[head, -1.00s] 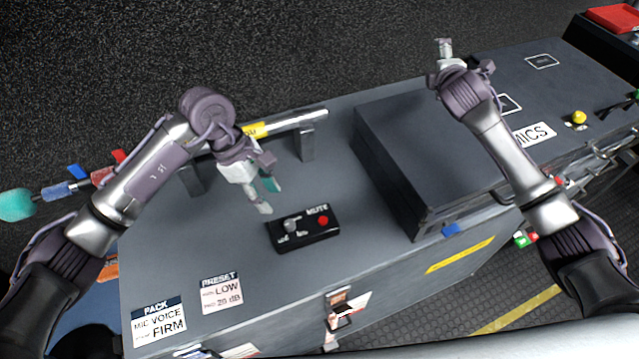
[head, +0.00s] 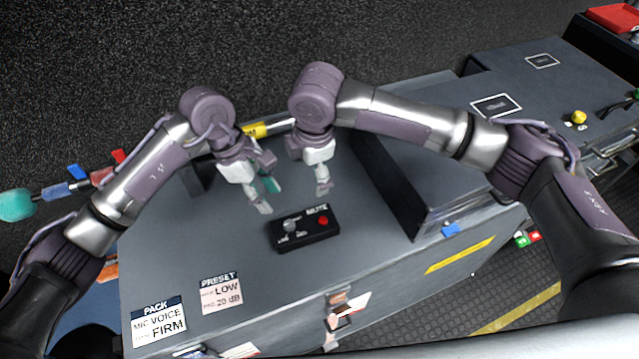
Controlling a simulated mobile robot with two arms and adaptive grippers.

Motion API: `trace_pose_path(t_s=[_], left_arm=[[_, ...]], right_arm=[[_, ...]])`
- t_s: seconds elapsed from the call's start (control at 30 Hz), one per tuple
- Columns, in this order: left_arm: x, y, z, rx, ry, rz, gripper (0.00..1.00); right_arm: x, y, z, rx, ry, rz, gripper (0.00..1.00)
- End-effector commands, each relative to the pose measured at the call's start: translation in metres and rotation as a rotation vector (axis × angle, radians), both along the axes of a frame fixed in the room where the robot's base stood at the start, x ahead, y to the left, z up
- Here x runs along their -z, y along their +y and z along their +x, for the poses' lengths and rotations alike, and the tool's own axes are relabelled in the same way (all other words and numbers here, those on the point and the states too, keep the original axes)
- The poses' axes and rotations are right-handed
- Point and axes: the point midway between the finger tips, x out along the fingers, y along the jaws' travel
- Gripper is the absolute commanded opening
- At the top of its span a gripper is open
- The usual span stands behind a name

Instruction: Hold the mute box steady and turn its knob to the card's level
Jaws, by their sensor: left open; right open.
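The mute box (head: 318,238) is a small black box with a red button and white lettering, lying on the grey case top. Its grey knob (head: 290,226) is on its left part. The preset card (head: 222,293) on the case reads LOW and 20 dB. Another card (head: 159,322) reads PACK, MIC VOICE, FIRM. My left gripper (head: 268,197) is open and empty, above and behind the box's left end. My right gripper (head: 322,190) is open, above and behind the box's right part. Neither gripper appears to touch the box.
A handle bar (head: 282,125) with a yellow label lies behind the grippers. Coloured microphones (head: 18,205) are at the left.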

Motion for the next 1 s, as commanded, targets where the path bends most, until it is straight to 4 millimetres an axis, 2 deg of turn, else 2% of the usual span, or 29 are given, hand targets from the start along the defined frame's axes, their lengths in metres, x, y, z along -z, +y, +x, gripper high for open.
trace_pose_path(t_s=[0.1,0.23,0.37,0.8,1.0], left_arm=[[0.0,0.0,0.0,0.0,0.0,0.0,0.42],[0.0,0.0,0.0,0.0,0.0,0.0,0.42],[0.0,0.0,0.0,0.0,0.0,0.0,0.42],[0.0,0.0,0.0,0.0,0.0,0.0,0.42],[0.0,0.0,0.0,0.0,0.0,0.0,0.42]], right_arm=[[0.014,-0.011,-0.021,0.05,0.11,-0.035,1.0],[0.022,-0.015,-0.03,0.073,0.158,-0.052,1.0],[0.036,-0.016,-0.032,0.077,0.164,-0.054,1.0],[0.119,-0.016,-0.031,0.075,0.161,-0.054,1.0],[0.146,-0.015,-0.031,0.074,0.16,-0.053,1.0]])
